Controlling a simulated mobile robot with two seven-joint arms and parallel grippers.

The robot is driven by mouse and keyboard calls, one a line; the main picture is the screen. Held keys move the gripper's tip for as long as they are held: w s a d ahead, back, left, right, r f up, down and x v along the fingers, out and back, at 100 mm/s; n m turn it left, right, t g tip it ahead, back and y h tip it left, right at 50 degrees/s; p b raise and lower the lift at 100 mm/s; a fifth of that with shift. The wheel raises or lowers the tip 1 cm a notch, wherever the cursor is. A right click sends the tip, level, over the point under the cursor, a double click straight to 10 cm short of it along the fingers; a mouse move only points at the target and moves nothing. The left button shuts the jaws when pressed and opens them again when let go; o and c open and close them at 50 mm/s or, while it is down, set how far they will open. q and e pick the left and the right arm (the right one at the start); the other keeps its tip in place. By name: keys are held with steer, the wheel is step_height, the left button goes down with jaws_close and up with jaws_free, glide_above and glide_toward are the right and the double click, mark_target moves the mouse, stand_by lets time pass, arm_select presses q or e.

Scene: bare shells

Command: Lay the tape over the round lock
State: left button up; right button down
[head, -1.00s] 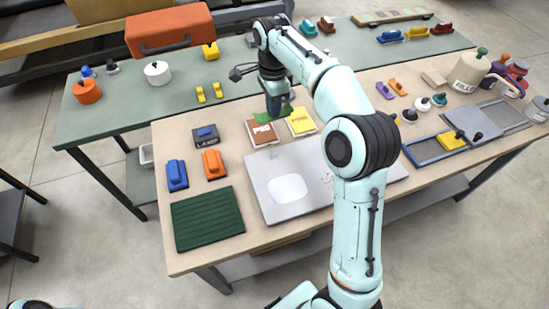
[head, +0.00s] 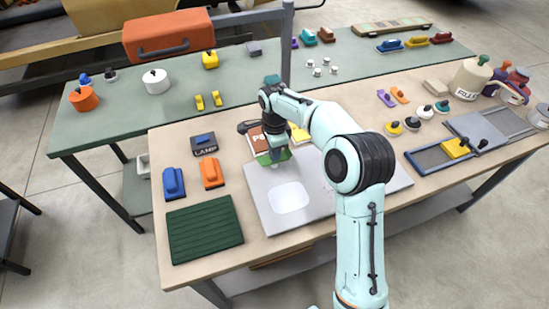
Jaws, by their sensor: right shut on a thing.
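My right gripper (head: 276,150) is shut on a thin green piece (head: 265,160), which looks like the tape. It holds it over the back edge of a light grey panel (head: 262,190) on the near table. Whether the green piece touches the panel I cannot tell. The panel carries a whitish rounded patch (head: 288,198) nearer the front. I cannot make out a round lock for certain; my right arm covers part of the panel. My left gripper is not in view.
A brown labelled block (head: 256,141) and a yellow one (head: 299,134) lie just behind the panel. A dark green ribbed mat (head: 205,230), blue block (head: 173,184) and orange block (head: 212,171) are at left. A blue-framed tray (head: 428,160) is at right.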

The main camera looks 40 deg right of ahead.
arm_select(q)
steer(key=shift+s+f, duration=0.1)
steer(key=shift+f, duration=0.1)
arm_select(e)
steer(key=shift+f, duration=1.5)
steer(key=shift+f, duration=0.15)
steer(key=c, duration=1.2)
jaws_free()
step_height(320, 180, up, 12)
steer(key=shift+r+p, duration=0.2)
steer(key=shift+p, duration=0.55)
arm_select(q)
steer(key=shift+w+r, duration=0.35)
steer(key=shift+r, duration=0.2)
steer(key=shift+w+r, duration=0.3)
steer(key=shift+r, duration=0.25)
